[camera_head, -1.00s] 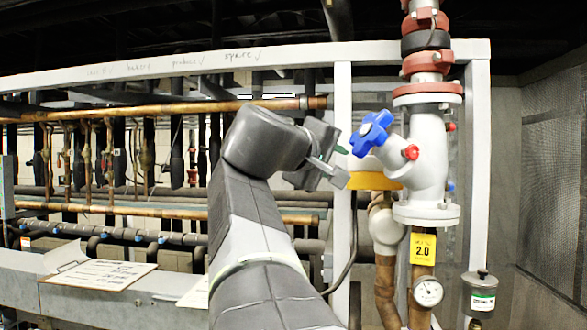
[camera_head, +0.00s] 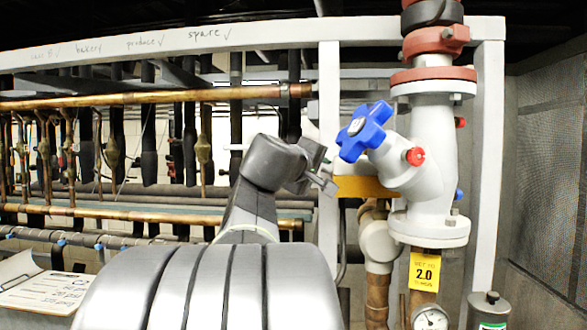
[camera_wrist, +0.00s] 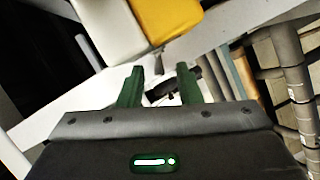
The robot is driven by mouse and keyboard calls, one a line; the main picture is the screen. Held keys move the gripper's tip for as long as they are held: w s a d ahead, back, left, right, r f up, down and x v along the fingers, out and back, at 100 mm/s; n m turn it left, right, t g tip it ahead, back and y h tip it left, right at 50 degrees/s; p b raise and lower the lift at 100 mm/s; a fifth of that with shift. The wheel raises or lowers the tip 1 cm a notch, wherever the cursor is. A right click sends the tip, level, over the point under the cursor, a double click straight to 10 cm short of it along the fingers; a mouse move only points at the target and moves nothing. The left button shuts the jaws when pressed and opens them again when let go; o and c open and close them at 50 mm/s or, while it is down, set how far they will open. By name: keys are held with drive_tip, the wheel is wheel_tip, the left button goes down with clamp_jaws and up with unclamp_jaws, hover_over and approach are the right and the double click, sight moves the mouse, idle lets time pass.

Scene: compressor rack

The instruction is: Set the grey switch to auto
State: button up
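I cannot make out the grey switch for certain in either view. My gripper (camera_head: 326,168) is in front of the white frame post (camera_head: 329,100), left of the blue valve handwheel (camera_head: 364,131). In the wrist view my gripper (camera_wrist: 160,68) has its two green fingers apart, with a clear gap between them. A small dark object (camera_wrist: 160,92) shows through that gap; I cannot tell what it is or how far away it lies. Nothing is visibly held.
A large white valve body (camera_head: 430,150) with red couplings stands at the right. A yellow piece (camera_head: 362,187) sits behind the gripper; a yellow tag (camera_head: 424,271) hangs below the valve. Copper pipes (camera_head: 150,98) run across the left. A clipboard (camera_head: 45,290) lies lower left.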

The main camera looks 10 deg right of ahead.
clamp_jaws()
drive_tip(key=shift+f+b, duration=0.1)
drive_tip(key=shift+b, duration=0.25)
drive_tip(key=shift+f+n+t+h+b, duration=0.4)
drive_tip(key=shift+n+b, duration=1.05)
drive_tip(key=shift+b, duration=0.55)
drive_tip(key=shift+f+n+t+h+b, duration=0.35)
drive_tip(key=shift+f+n+t+b, duration=0.15)
drive_tip(key=shift+n+b, duration=1.25)
drive_tip(key=shift+f+n+t+h+b, duration=0.45)
drive_tip(key=shift+n+b, duration=0.75)
drive_tip(key=shift+b, duration=1.05)
drive_tip(key=shift+r, duration=0.15)
